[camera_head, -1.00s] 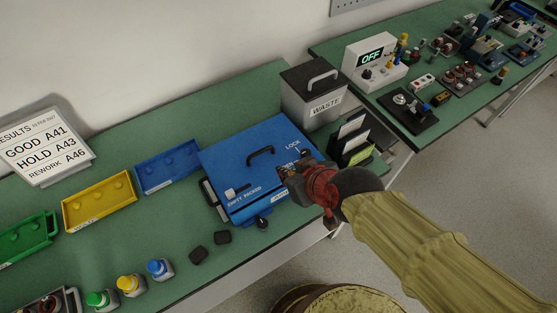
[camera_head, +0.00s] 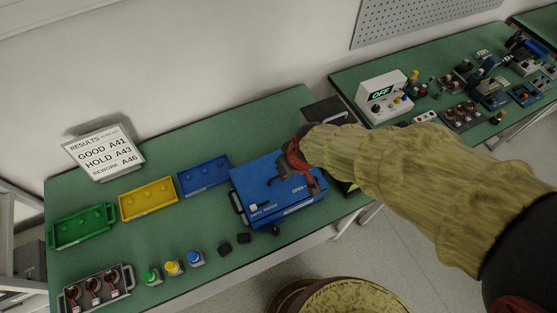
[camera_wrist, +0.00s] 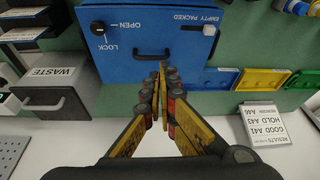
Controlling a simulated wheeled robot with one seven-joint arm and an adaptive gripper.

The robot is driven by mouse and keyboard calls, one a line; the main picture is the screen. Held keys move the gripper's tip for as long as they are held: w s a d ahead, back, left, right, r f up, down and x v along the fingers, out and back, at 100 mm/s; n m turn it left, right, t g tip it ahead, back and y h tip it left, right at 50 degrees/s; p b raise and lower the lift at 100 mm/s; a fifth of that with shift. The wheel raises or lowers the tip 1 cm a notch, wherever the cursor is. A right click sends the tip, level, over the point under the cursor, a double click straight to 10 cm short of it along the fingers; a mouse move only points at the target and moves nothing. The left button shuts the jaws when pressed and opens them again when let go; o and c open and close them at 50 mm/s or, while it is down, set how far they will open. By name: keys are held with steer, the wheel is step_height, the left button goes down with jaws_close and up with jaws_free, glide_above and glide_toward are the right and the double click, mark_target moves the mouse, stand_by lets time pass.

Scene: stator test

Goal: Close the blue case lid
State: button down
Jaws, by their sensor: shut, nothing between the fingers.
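The blue case (camera_head: 262,190) stands on the green bench, with its lid lying down over it; I cannot tell whether a thin gap remains at its edge. The lid also shows in the wrist view (camera_wrist: 120,60), with a black handle (camera_wrist: 152,55), a black OPEN/LOCK knob (camera_wrist: 98,28) and a pale slider (camera_wrist: 209,30) by the EMPTY PACKED marking. My gripper (camera_head: 283,182) is over the lid and hides part of it. In the wrist view my gripper (camera_wrist: 162,66) is shut and empty, its tips by the handle. I cannot tell whether they touch it.
Blue (camera_head: 204,177), yellow (camera_head: 148,199) and green (camera_head: 83,227) trays stand left of the case. The waste bin (camera_wrist: 55,95) stands beside the case.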

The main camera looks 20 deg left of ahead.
mark_target(278, 177)
steer(key=w+a+r+h+p, duration=0.2)
steer(key=w+a+r+p, duration=0.1)
steer(key=w+p, duration=0.15)
steer(key=shift+m+g, duration=0.4)
steer(key=shift+g, duration=0.1)
steer(key=f, duration=0.4)
steer(key=f+p, duration=0.1)
steer(key=f, duration=0.4)
steer(key=a+f, duration=0.1)
steer(key=f, duration=0.4)
steer(key=shift+s+f+p, duration=0.15)
steer(key=shift+f+p, duration=0.05)
steer(key=shift+p, duration=0.1)
